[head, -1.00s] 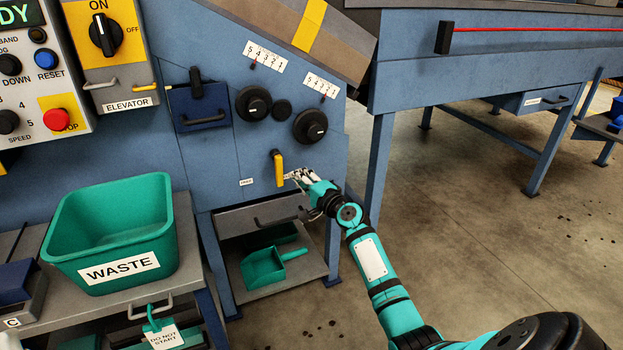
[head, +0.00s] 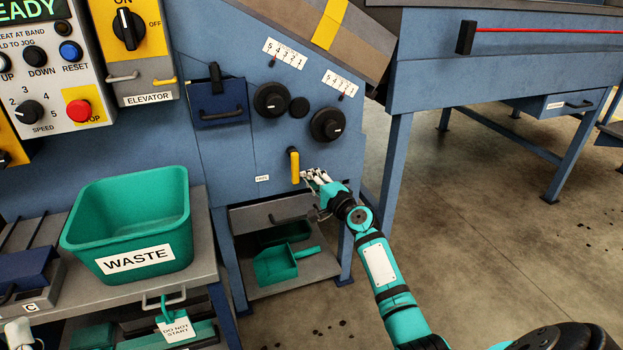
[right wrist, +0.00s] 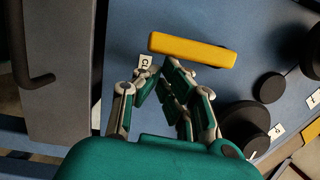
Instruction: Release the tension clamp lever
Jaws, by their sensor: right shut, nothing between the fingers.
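The yellow lever (head: 294,166) stands upright on the blue machine panel, below the black knobs. I take it to be the tension clamp lever. In the right wrist view the lever (right wrist: 192,50) lies across the top, just beyond my fingertips. My right gripper (head: 309,176) is shut and empty, close to the right of the lever. In the wrist view its fingers (right wrist: 163,70) end at the lever's edge; I cannot tell whether they touch it.
Black knobs (head: 326,124) sit above the lever, with a small white label (head: 262,178) left of it. A green waste bin (head: 128,217) stands on a grey bench at left. A shelf below holds a green scoop (head: 275,265). Open floor (head: 480,230) lies at right.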

